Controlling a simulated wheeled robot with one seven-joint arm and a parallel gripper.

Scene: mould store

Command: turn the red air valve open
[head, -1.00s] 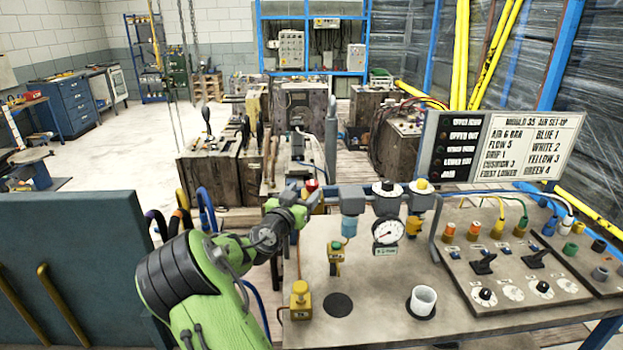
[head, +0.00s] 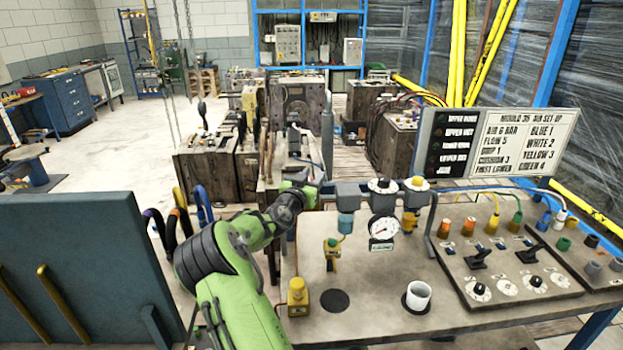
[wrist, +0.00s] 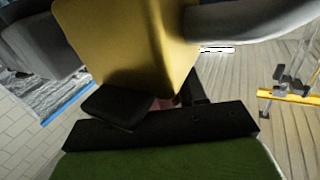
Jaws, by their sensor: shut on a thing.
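The red air valve is mostly hidden by my gripper (wrist: 160,100). In the wrist view a small dull red bit of the air valve (wrist: 177,102) shows between the dark fingers. My gripper is shut on it. A yellow block (wrist: 130,40) fills the top of the wrist view, close beyond the fingers. In the head view my green wrist reaches the left end of the air line on the bench, beside a grey-blue unit (head: 349,194). The handle's angle cannot be made out.
The bench (head: 370,275) carries a pressure gauge (head: 383,231), a white cup (head: 418,296), a yellow fitting (head: 298,296) and a switch panel (head: 510,265). A sign board (head: 505,145) stands behind. A dark blue panel (head: 70,270) is at left.

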